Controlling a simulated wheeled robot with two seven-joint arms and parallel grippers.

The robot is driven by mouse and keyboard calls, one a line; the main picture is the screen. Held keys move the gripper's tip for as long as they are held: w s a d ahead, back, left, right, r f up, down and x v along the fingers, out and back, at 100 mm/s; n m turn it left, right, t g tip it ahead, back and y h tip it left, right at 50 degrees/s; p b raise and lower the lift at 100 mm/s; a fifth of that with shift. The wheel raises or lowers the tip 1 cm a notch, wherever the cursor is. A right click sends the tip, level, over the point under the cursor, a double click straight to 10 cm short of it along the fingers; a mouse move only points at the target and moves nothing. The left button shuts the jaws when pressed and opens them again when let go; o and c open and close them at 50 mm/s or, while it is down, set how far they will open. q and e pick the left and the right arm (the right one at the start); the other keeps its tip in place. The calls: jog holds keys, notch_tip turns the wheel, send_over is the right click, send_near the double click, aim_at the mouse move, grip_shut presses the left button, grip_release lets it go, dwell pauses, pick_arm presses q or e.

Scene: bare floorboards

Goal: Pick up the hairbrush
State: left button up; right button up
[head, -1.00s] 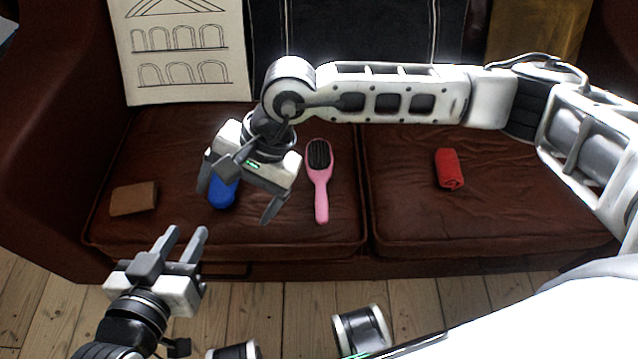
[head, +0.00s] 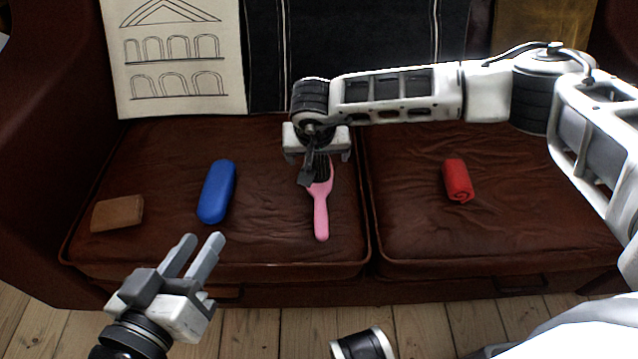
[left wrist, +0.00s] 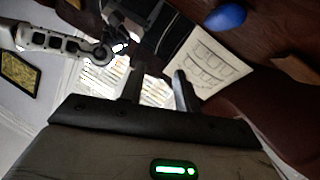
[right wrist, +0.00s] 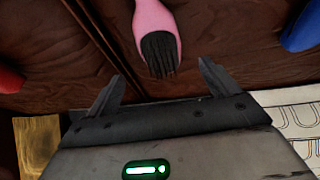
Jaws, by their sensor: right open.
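The pink hairbrush (head: 321,211) with dark bristles lies on the left seat cushion of the brown sofa, its handle toward the front edge. My right gripper (head: 317,170) is over its bristle head and hides part of it. In the right wrist view the brush (right wrist: 157,38) shows bristles up beyond and between the open fingers (right wrist: 160,85); nothing is between the jaws. My left gripper (head: 204,249) is in front of the sofa, lower left, fingers apart and empty; its fingers also show in the left wrist view (left wrist: 157,90).
On the same cushion lie a blue case (head: 216,192) left of the brush and a brown wallet-like item (head: 117,213) farther left. A rolled red cloth (head: 457,180) lies on the right cushion. A drawing of arches (head: 175,60) leans on the backrest.

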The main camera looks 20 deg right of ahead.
aim_at(318, 165)
jog(key=shift+w+f, duration=0.1)
jog(key=shift+f, duration=0.3)
jog(key=b+x, duration=0.2)
jog(key=x, duration=0.1)
jog(key=shift+a+f, duration=0.1)
jog(key=shift+f, duration=0.3)
jog(key=shift+w+f, duration=0.15)
jog(key=shift+f, duration=0.15)
jog(key=c, duration=0.9)
pick_arm(q)
jog(key=shift+d+r+n+t+h, duration=0.3)
jog(key=shift+r+n+h, duration=0.1)
jog(key=shift+r+h, duration=0.15)
pick_arm(e)
jog(key=shift+c, duration=0.9)
